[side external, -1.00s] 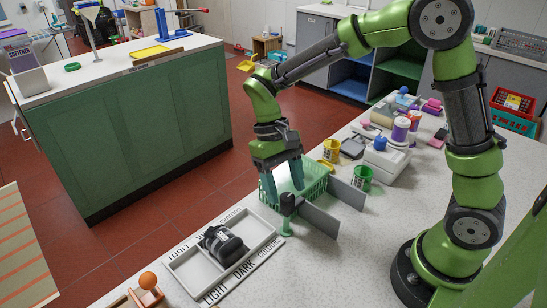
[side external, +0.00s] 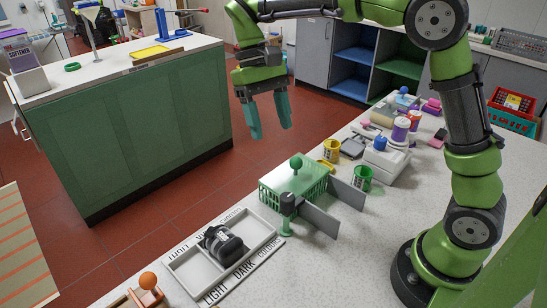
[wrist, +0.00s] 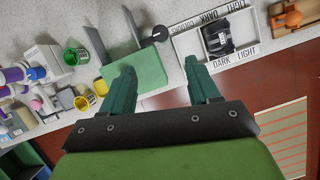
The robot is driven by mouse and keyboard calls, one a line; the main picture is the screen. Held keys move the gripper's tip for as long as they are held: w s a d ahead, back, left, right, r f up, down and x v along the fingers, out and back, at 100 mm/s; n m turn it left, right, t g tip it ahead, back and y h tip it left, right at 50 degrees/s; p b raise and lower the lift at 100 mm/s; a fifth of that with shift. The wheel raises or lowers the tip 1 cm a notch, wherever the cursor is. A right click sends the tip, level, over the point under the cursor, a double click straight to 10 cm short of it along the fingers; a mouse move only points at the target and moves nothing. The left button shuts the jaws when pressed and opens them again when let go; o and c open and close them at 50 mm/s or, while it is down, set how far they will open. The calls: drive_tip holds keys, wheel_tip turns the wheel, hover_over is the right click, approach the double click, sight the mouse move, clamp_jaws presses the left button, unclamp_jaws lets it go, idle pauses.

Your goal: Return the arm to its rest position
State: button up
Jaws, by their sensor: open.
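My gripper (side external: 267,119) is open and empty, raised well above the floor beyond the counter's far edge. In the wrist view its two teal fingers (wrist: 163,82) stand apart with nothing between them. A green basket (side external: 308,188) sits on the counter below and to the right of it, with a flat green top and a round green knob (side external: 296,162). The basket's green top also shows in the wrist view (wrist: 138,68), partly hidden by a finger. My gripper is clear of the basket.
A grey tray (side external: 185,266) marked LIGHT and DARK holds a black bundle (side external: 222,245). Grey upright plates (side external: 318,220) stand beside the basket. Yellow (side external: 330,150) and green (side external: 361,178) cups and a white device (side external: 386,160) are to the right. A green cabinet (side external: 130,135) stands across the aisle.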

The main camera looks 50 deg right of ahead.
drive_tip(key=s+d+t, duration=0.2)
drive_tip(key=s+t, duration=0.3)
drive_tip(key=s, duration=0.2)
drive_tip(key=s+d+m+t+y, duration=0.1)
drive_tip(key=s+d+t, duration=0.2)
drive_tip(key=s+t, duration=0.3)
drive_tip(key=shift+s+d+m+t, duration=0.3)
drive_tip(key=shift+s, duration=0.25)
idle(0.4)
